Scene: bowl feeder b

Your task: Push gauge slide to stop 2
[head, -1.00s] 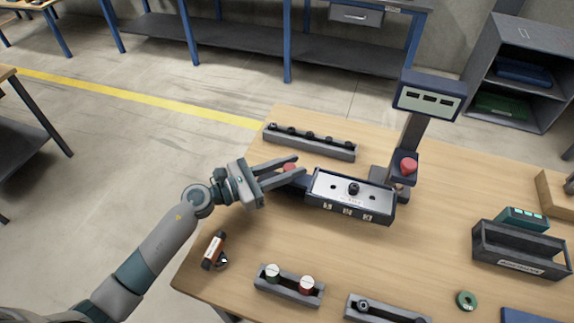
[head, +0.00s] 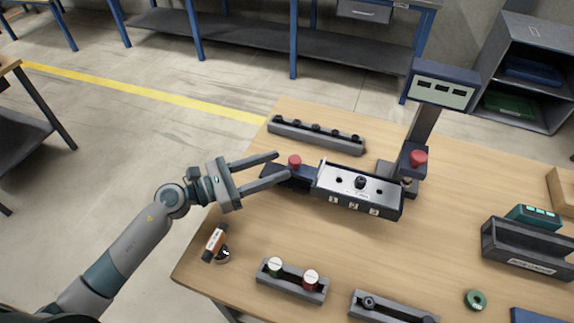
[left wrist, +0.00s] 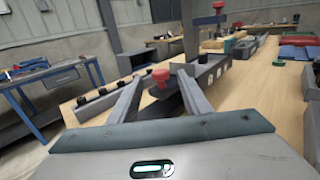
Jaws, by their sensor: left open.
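The gauge fixture (head: 343,200) is a dark box with a pale metal top plate and a black knob (head: 360,182) on it. Several small white marked tags (head: 354,206) sit along its front face. A dark slide block (head: 291,180) with a red knob (head: 294,160) sticks out of its left end. My left gripper (head: 283,164) is open and empty, its fingertips just left of the red knob. In the left wrist view the red knob (left wrist: 161,76) shows between the two finger ends, with no clear contact. My right gripper is not in view.
A post with a display (head: 441,92) and a red button (head: 418,158) stands right of the fixture. A dark rail with pegs (head: 316,137) lies behind.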

